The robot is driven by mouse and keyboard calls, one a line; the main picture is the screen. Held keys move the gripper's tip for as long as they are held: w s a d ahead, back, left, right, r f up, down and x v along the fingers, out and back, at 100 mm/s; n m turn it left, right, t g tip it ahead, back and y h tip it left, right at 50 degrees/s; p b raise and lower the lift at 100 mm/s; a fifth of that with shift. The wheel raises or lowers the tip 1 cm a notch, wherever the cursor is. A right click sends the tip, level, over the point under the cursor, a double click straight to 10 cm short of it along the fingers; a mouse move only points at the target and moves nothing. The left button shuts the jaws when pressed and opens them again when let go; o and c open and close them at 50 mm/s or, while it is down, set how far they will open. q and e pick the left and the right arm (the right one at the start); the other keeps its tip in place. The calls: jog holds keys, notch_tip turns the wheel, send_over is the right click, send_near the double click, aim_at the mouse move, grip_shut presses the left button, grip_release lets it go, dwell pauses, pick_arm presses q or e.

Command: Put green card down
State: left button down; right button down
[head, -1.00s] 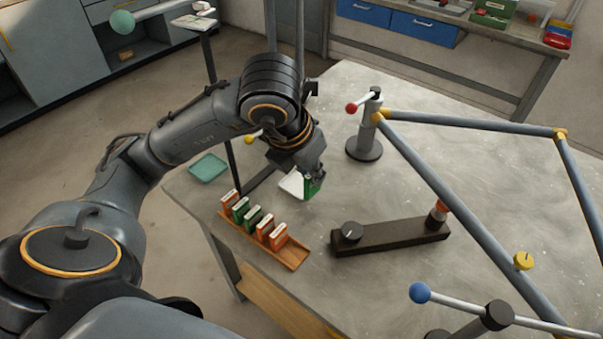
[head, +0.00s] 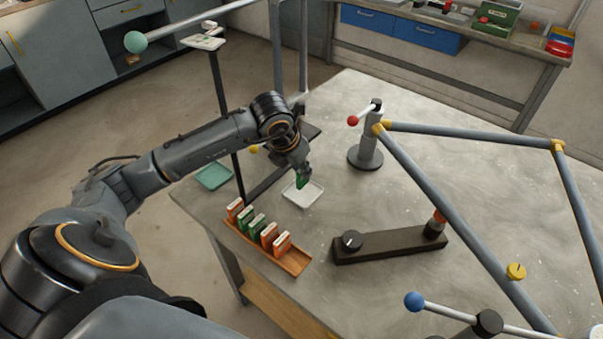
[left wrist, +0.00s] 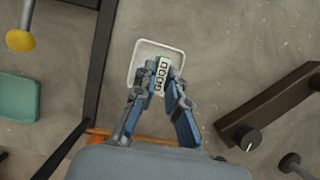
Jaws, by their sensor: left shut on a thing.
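My left gripper (head: 304,172) is shut on the green card (head: 301,182), a small upright green block with a white edge. In the left wrist view the card (left wrist: 161,75) sits between the two fingers of the left gripper (left wrist: 160,92), with its pale marked edge facing the camera. The card is over the white tray (head: 313,197), which also shows in the left wrist view (left wrist: 146,48). I cannot tell whether the card touches the tray's floor. My right gripper is not in view.
A wooden rack (head: 290,262) with several orange and green cards stands at the front left of the table. A teal tray (head: 214,176) lies at the left. A dark bar with a knob (head: 390,244) lies to the right. Grey frame tubes (head: 470,134) cross the right side.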

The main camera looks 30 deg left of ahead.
aim_at(299, 173)
pick_arm(q)
notch_tip(299, 173, down, 3)
jog(key=shift+s+r+p, duration=0.1)
jog(key=shift+r+p, duration=0.1)
jog(key=shift+p, duration=0.15)
jog(key=shift+d+f, duration=0.1)
jog(key=c, duration=1.8)
grip_release()
jog(key=shift+f, duration=0.1)
jog(key=o, duration=0.4)
